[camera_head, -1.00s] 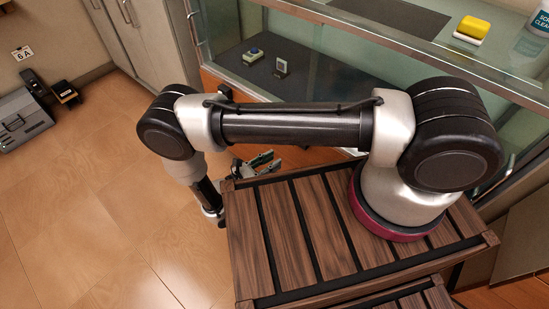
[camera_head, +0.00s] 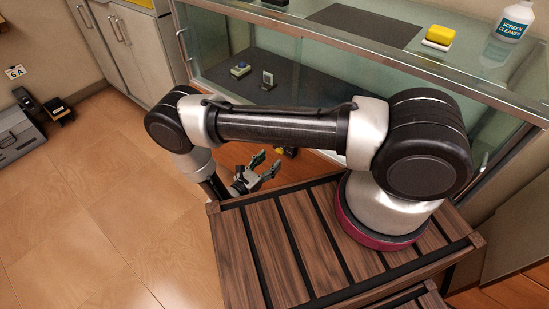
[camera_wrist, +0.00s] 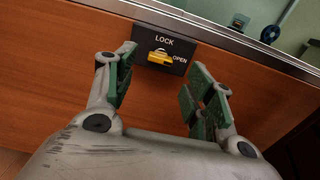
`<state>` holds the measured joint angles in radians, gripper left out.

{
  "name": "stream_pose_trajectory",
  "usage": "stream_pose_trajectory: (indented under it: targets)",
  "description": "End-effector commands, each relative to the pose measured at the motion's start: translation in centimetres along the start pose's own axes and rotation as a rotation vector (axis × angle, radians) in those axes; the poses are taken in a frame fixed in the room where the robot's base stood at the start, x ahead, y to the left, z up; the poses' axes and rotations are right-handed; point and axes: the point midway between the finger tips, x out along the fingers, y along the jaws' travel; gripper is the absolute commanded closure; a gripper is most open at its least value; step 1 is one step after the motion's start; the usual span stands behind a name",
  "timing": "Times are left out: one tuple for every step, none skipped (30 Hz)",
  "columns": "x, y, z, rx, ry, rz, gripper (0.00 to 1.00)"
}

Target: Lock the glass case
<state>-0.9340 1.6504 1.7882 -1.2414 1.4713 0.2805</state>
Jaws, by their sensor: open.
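The glass case (camera_head: 345,87) stands behind my arm, with a glass front and a wooden base. In the wrist view, a black lock plate (camera_wrist: 180,67) is on the wooden panel (camera_wrist: 50,60) below the case's metal edge. It bears a yellow turn knob (camera_wrist: 158,57), with "LOCK" written above and "OPEN" to its right. The knob lies roughly sideways, with its right end near "OPEN". My gripper (camera_wrist: 163,75) is open and empty, its fingers either side of the knob in the picture, apart from it. In the head view my gripper (camera_head: 267,167) is beside the wooden slatted top.
Small items, one blue-topped (camera_head: 241,69), sit inside. Grey cabinets (camera_head: 130,45) stand at left.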

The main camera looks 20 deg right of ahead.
Motion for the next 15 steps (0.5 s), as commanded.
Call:
stream_pose_trajectory:
  targets:
    - [1.1,-0.1,0.0,0.0,0.0,-0.005,0.46]
    - [1.6,-0.1,0.0,0.0,-0.001,-0.006,0.46]
    - [2.3,-0.1,0.0,-0.001,-0.001,-0.005,0.46]
    - [2.8,-0.1,0.0,-0.002,-0.001,-0.006,0.46]
    - [3.2,-0.1,0.0,-0.001,-0.001,-0.004,0.46]
    - [3.8,-0.1,0.0,-0.001,-0.001,-0.005,0.46]
    - [4.1,-0.1,0.0,0.0,-0.001,-0.004,0.46]
    - [4.4,-0.1,0.0,0.0,-0.001,-0.004,0.46]
    - [4.7,-0.1,0.0,0.0,-0.001,-0.004,0.46]
    - [4.9,-0.1,0.0,0.0,-0.001,-0.003,0.46]
    - [5.0,0.0,0.0,0.0,0.0,-0.002,0.46]
    - [5.2,0.0,0.0,0.0,0.0,-0.002,0.46]
    - [5.3,0.0,0.0,0.0,0.0,-0.001,0.46]
    - [5.3,0.0,0.0,0.0,0.0,-0.001,0.46]
    - [5.3,0.0,0.0,0.0,-0.001,-0.001,0.46]
